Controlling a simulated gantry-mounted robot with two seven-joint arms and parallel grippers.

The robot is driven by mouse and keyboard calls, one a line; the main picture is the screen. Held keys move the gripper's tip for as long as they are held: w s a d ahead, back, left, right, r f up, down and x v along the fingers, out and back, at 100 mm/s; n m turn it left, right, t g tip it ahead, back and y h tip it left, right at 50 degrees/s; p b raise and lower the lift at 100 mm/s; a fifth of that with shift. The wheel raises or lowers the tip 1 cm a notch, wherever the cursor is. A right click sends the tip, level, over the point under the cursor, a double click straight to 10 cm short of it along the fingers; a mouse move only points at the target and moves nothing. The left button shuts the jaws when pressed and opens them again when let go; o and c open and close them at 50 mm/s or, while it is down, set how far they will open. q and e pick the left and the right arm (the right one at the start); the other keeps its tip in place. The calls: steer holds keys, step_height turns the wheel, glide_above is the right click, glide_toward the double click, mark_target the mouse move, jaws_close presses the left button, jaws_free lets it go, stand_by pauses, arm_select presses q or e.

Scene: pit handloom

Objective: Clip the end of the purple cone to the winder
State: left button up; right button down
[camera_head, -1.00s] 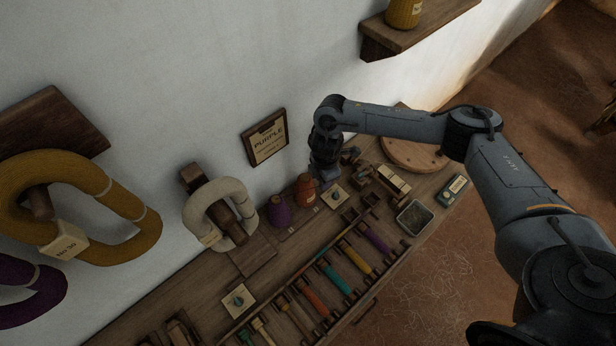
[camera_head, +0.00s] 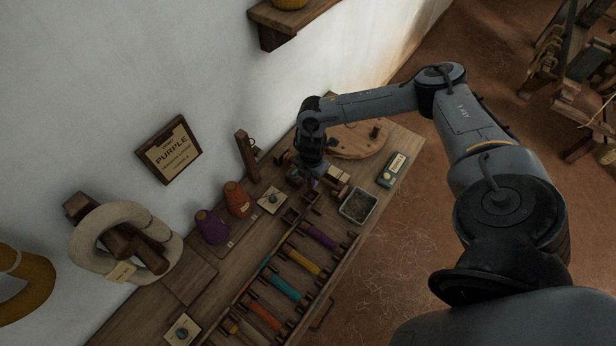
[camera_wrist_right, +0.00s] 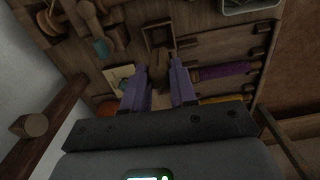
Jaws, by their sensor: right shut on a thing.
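The purple cone (camera_head: 210,227) stands upright on the bench against the wall, next to an orange cone (camera_head: 237,200). My right gripper (camera_head: 313,178) is low over the bench, right of the cones, among small wooden parts that seem to be the winder (camera_head: 338,176). Its hand hides some of them. In the right wrist view, the gripper's two fingers (camera_wrist_right: 159,88) are a little apart, with a brown wooden part visible between or beyond their tips. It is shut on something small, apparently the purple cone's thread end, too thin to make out. My left gripper is out of view.
A rack of coloured bobbins (camera_head: 285,289) lies in front of the cones. A tray (camera_head: 358,205) and a green box (camera_head: 393,169) are near the bench's right edge. Yarn skeins (camera_head: 115,240) hang left.

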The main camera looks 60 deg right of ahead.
steer(key=shift+f+b, duration=2.5)
steer(key=shift+b, duration=0.1)
steer(key=shift+f, duration=0.25)
steer(key=shift+f+b, duration=0.3)
steer(key=shift+f, duration=0.9)
steer(key=c, duration=0.5)
jaws_free()
